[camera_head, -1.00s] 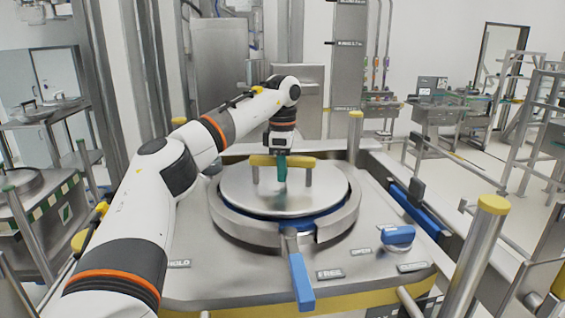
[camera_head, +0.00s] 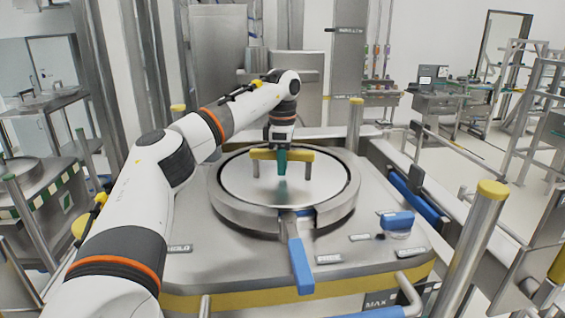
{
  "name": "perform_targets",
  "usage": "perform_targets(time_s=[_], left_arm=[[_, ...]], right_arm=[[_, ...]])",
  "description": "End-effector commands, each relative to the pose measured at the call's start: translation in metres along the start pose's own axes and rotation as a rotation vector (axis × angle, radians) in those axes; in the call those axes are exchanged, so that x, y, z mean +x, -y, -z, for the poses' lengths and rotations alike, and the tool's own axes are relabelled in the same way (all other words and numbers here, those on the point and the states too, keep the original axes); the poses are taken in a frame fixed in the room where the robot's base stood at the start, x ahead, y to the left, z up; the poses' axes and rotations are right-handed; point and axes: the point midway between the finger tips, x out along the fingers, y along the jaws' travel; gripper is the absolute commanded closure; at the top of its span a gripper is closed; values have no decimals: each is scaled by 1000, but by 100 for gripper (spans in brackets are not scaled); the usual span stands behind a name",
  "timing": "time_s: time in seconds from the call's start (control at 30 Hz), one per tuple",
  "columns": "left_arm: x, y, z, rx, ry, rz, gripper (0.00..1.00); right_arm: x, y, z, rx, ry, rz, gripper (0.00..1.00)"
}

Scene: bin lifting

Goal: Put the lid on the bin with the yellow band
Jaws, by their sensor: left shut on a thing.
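The round steel lid (camera_head: 310,190) has a yellow bar handle (camera_head: 300,155) on two posts. My left gripper (camera_head: 282,160) comes down from above and is shut on the middle of the handle. The lid lies level inside the steel ring (camera_head: 232,212) on top of the bin with the yellow band (camera_head: 265,299). A blue-handled lever (camera_head: 300,267) sticks out from the front of the ring toward me. A blue knob (camera_head: 397,222) sits on the bin's top to the right. My right gripper is not seen.
Yellow-capped steel posts (camera_head: 475,235) stand at the right and behind the ring. A bin with a green-striped band (camera_head: 42,200) stands at the left. A steel rail with a blue pad (camera_head: 412,195) runs along the right side.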

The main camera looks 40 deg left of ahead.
Motion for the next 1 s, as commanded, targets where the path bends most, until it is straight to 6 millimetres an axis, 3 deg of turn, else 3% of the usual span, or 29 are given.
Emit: perform_targets(time_s=[0.8, 0.83, 0.97, 1.0], left_arm=[[-1, 1, 0, -1, -5, 7, 100], [-1, 1, 0, -1, -5, 7, 73], [0, 1, 0, -1, -4, 5, 53], [0, 0, 0, 0, -3, 4, 53]], right_arm=[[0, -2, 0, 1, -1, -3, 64], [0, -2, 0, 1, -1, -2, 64], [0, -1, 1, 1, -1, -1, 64], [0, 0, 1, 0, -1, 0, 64]])
